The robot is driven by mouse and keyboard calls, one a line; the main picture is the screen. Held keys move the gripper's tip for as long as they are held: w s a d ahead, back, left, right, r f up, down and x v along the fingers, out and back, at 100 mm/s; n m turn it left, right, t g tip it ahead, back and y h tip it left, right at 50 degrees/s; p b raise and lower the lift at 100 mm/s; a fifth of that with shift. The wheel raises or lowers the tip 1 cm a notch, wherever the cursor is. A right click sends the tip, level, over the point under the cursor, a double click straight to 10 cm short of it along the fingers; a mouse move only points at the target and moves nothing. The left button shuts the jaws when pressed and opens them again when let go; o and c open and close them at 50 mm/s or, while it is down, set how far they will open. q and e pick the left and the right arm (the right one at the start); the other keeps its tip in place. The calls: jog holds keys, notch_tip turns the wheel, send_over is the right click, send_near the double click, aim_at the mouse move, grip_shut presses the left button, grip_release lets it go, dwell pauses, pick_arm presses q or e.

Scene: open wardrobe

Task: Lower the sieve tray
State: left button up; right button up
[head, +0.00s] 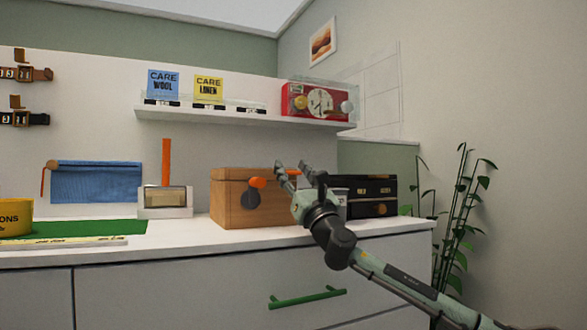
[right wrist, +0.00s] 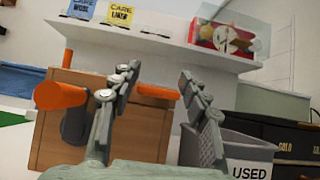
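No part is plainly recognisable as the sieve tray. A wooden box (head: 228,203) stands on the white counter, with a dark round crank (head: 251,200) and orange knob (head: 257,183) on its front. A second orange handle (right wrist: 157,91) sticks out near the box's upper right edge. My right gripper (head: 295,168) is open in front of the box's right side. In the right wrist view its fingers (right wrist: 160,85) stand apart, with the orange handle showing between them; contact cannot be told. The box's right side is partly hidden by the gripper. My left gripper is out of view.
A grey bin marked USED (right wrist: 250,155) and a black box (head: 375,190) stand right of the wooden box. A white device with an upright orange handle (head: 166,163) stands left. A shelf (head: 240,117) with cards and a red clock box (head: 320,102) hangs above.

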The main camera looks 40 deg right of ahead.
jog(key=shift+o, duration=1.2)
jog(key=shift+w+d+f, duration=0.1)
jog(key=shift+w+f, duration=0.15)
jog(key=shift+f, duration=0.5)
jog(key=shift+r, duration=0.25)
jog(key=v, duration=1.2)
jog(key=shift+s, duration=0.1)
